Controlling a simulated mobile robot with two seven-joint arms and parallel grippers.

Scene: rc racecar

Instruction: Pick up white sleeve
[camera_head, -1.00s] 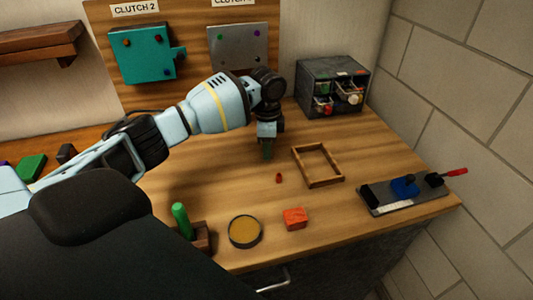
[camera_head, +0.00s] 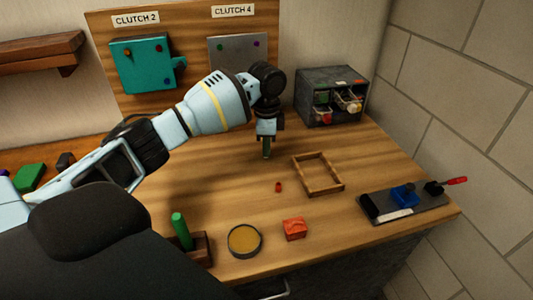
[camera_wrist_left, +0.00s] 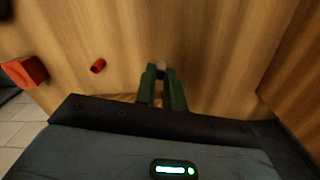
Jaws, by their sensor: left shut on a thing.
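My left gripper (camera_head: 266,150) points down over the middle of the wooden bench, behind the small red sleeve. In the left wrist view its green fingers (camera_wrist_left: 162,84) are close together. The small white sleeve (camera_wrist_left: 160,70) shows as a pale round end between the fingertips, and the gripper is shut on it. Most of the sleeve is hidden by the fingers. In the head view the sleeve cannot be made out. My right gripper is not in view.
A red sleeve (camera_head: 278,187) lies on the bench near an empty wooden frame (camera_head: 318,190). An orange-red block (camera_head: 295,229), a round tin (camera_head: 245,240) and a green-handled tool (camera_head: 181,230) stand at the front. A drawer cabinet (camera_head: 320,80) stands at the back.

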